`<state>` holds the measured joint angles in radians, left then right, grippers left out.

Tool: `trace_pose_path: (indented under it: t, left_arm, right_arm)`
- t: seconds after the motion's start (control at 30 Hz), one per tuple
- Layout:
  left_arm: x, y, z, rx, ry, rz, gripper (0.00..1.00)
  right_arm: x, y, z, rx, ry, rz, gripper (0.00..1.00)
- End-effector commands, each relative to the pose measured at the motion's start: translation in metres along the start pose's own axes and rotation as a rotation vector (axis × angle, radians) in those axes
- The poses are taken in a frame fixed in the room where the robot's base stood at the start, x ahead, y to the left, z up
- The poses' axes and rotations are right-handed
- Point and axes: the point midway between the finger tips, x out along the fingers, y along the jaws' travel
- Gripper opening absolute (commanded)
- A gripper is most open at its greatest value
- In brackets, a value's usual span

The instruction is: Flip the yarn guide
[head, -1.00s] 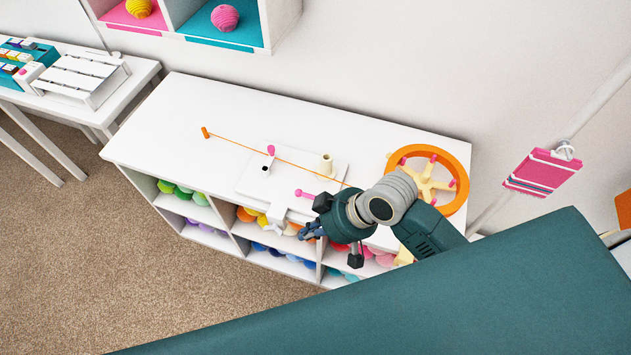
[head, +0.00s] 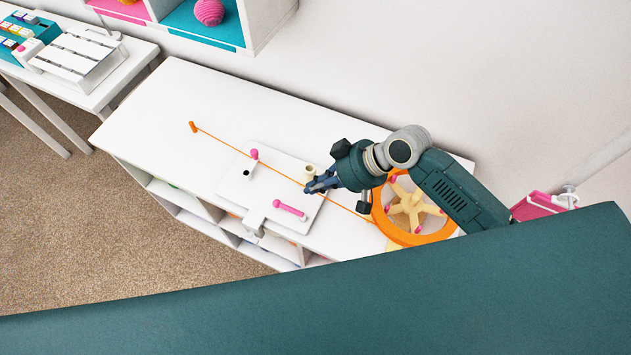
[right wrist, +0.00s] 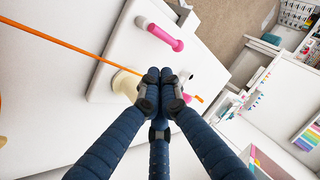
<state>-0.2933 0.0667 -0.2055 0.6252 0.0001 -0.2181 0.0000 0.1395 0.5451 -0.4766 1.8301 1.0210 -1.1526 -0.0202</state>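A white plate (head: 262,192) lies on the cabinet top. It carries a small upright pink peg (head: 254,154), a dark hole, a cream post (head: 310,170) and a lying pink handle (head: 289,209). I cannot tell which part is the yarn guide. An orange yarn (head: 245,155) crosses the plate from an orange peg (head: 193,127) to the orange wheel (head: 420,238). My right gripper (head: 310,187) is beside the cream post, over the yarn. In the right wrist view its fingers (right wrist: 160,78) are together with nothing visible between them; they hide part of the post (right wrist: 125,85) and yarn. My left gripper is out of view.
The white cabinet top (head: 175,95) is clear at its left end. The orange wheel with a cream hub stands to the right, below my right arm. A white slatted rack (head: 78,62) sits on another table at far left. Shelves (head: 245,25) hang on the wall above.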

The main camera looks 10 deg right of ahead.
Motion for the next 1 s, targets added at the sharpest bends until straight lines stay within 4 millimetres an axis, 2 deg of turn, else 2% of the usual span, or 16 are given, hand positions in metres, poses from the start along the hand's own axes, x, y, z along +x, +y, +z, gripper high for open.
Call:
trace_pose_path:
  t: [0.03,0.2,0.43,0.67,1.0]
  left_arm:
    - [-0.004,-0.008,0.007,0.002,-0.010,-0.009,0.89]
    - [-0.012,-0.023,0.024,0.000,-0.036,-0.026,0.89]
    - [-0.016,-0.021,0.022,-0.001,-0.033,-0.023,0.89]
    - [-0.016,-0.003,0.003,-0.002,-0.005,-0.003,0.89]
    - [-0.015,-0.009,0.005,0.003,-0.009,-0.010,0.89]
  right_arm:
    - [0.008,-0.003,-0.001,0.002,-0.001,-0.003,0.00]
    - [0.041,-0.002,-0.001,0.002,-0.001,-0.002,0.00]
    - [0.072,-0.001,-0.001,0.001,-0.001,0.000,0.00]
    - [0.082,-0.001,0.000,-0.001,0.000,0.001,0.00]
    - [0.082,0.000,0.000,-0.005,-0.002,0.000,0.00]
